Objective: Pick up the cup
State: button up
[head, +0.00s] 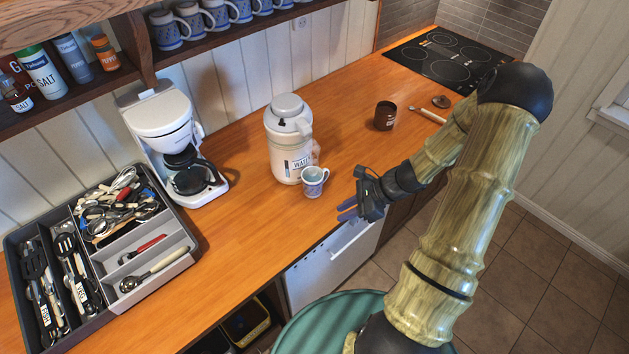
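A blue-grey patterned cup (313,182) stands upright on the wooden counter, just in front of the white water jug (288,140). Its light blue inside shows at the top. My gripper (347,210) is to the right of the cup and slightly nearer the counter's front edge, with its fingers pointing left. A gap shows between the fingers and the cup, and nothing is visible in them. The fingers are small and seen at an angle, so their opening is unclear.
A coffee maker (172,140) and a grey utensil tray (190,258) stand to the left. A brown jar (385,116) stands behind my arm, near a black cooktop (450,58). More cups (168,30) line the shelf above. The counter left of the cup is clear.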

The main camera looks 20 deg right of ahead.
jog(key=w+d+f+m+t, duration=0.1)
jog(key=w+d+m+t, duration=0.1)
jog(key=d+m+t, duration=0.2)
jog(key=w+d+f+m+t+p, duration=0.1)
jog(key=d+m+t, duration=0.4)
jog(key=m, duration=0.5)
jog(key=w+d+f, duration=0.1)
jog(key=w+d, duration=0.1)
jog(key=shift+w+d+f+m, duration=0.15)
jog(key=shift+d+f+m, duration=0.15)
jog(key=shift+d, duration=0.1)
